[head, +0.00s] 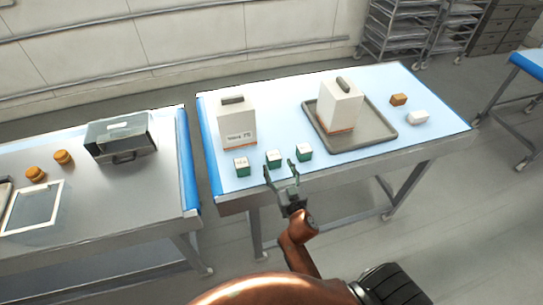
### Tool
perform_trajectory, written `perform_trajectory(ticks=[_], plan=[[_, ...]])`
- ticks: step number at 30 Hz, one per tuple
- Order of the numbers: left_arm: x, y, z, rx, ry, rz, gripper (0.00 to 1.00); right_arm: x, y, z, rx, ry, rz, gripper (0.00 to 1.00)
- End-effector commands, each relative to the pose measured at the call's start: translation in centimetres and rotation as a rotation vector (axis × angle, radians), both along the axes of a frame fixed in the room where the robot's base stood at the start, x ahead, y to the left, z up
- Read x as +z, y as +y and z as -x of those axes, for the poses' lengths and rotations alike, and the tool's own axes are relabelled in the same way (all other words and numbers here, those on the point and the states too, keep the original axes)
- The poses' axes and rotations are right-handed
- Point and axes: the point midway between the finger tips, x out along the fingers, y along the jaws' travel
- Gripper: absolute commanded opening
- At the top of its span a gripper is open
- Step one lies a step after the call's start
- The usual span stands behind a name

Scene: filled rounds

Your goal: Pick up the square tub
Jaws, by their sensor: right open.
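Three small square tubs with green sides and white tops stand near the front edge of the middle table: a left one (241,167), a middle one (273,159) and a right one (304,152). I cannot tell which one the task means. My right gripper (281,169) is open, its fingers pointing toward the table just in front of the middle and right tubs. Nothing shows between its fingers. Whether a finger touches a tub is unclear. My left gripper is not in view.
A white handled box (238,125) stands behind the tubs. Another handled box (341,102) stands on a grey tray (376,137). Brown (398,99) and white (418,118) blocks lie at right. The left table holds a dark case (121,138) and orange jars (63,157).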

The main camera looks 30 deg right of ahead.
Motion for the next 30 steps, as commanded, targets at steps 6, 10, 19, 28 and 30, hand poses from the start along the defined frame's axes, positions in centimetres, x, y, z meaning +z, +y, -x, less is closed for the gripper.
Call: perform_trajectory(ticks=[6, 10, 19, 28, 30], plan=[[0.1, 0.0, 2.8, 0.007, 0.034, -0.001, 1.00, 0.0, -1.5, -1.6, -0.020, 0.000, 0.002, 0.61], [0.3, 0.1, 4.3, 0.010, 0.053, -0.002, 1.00, 0.1, -1.8, -3.2, -0.024, -0.001, 0.002, 0.61], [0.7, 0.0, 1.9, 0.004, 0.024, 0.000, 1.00, -0.1, -2.2, -6.3, -0.022, 0.001, 0.001, 0.61], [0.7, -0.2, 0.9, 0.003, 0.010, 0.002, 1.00, -0.2, -2.1, -6.4, -0.020, 0.001, 0.001, 0.55], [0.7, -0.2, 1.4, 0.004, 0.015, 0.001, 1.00, -0.2, -2.1, -6.4, -0.020, 0.001, 0.001, 0.51]])
